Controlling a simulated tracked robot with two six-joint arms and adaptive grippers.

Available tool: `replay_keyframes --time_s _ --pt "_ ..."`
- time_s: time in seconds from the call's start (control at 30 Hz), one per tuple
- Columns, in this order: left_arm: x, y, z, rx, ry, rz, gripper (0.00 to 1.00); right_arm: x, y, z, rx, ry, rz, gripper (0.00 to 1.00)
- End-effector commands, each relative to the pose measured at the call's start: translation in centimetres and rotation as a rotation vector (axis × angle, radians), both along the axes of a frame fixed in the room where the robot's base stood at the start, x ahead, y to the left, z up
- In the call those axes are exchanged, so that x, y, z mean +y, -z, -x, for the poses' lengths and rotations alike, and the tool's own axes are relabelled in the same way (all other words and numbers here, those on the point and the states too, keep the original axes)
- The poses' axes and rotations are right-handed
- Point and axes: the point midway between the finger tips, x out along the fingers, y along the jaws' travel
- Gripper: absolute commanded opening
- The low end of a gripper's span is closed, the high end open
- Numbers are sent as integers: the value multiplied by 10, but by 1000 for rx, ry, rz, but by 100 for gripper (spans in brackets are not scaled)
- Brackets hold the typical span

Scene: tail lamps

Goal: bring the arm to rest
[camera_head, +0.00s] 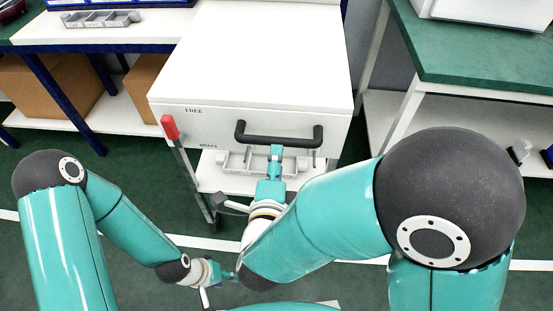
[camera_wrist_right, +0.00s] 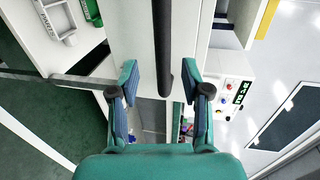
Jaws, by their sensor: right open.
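My right gripper (camera_head: 276,152) is at the black handle (camera_head: 280,138) on the front of a white cart (camera_head: 265,60). In the right wrist view my right gripper (camera_wrist_right: 160,82) is open, and the dark handle bar (camera_wrist_right: 163,40) shows between its two fingers, not visibly clamped. Whether a finger touches the bar, I cannot tell. My left gripper (camera_head: 232,275) is low in the head view, left of my right forearm and away from the cart. It is small and partly hidden, so its jaws are unclear.
A lever with a red grip (camera_head: 170,128) stands at the cart's left front, near the words FREE and BRAKE. A grey fixture (camera_head: 235,162) lies on the shelf below the handle. A green-topped bench (camera_head: 470,55) stands right; cardboard boxes (camera_head: 50,85) sit at the left.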

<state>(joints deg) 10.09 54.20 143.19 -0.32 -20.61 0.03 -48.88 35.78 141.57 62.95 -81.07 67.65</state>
Motion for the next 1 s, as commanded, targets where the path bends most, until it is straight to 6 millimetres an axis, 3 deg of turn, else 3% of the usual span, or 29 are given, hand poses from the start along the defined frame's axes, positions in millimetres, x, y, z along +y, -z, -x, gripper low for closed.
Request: replay_keyframes --time_s 0.3,0.47,0.57,0.67,0.7,0.8,1.0 --pt "0 0 0 0 0 0 40 -1 3 -2 8 -3 6 47" --pt "0 0 0 0 0 0 40 -8 34 -13 112 -58 92 47" --pt "0 0 0 0 0 0 40 -18 79 -22 254 -152 205 47" --pt "0 0 0 0 0 0 40 -33 141 -21 449 -314 345 47" --pt "0 0 0 0 0 0 40 -41 168 -15 533 -400 401 47" --pt "0 0 0 0 0 0 40 -56 224 9 701 -623 507 47" --pt "0 0 0 0 0 0 40 -77 289 70 877 -1008 601 47"
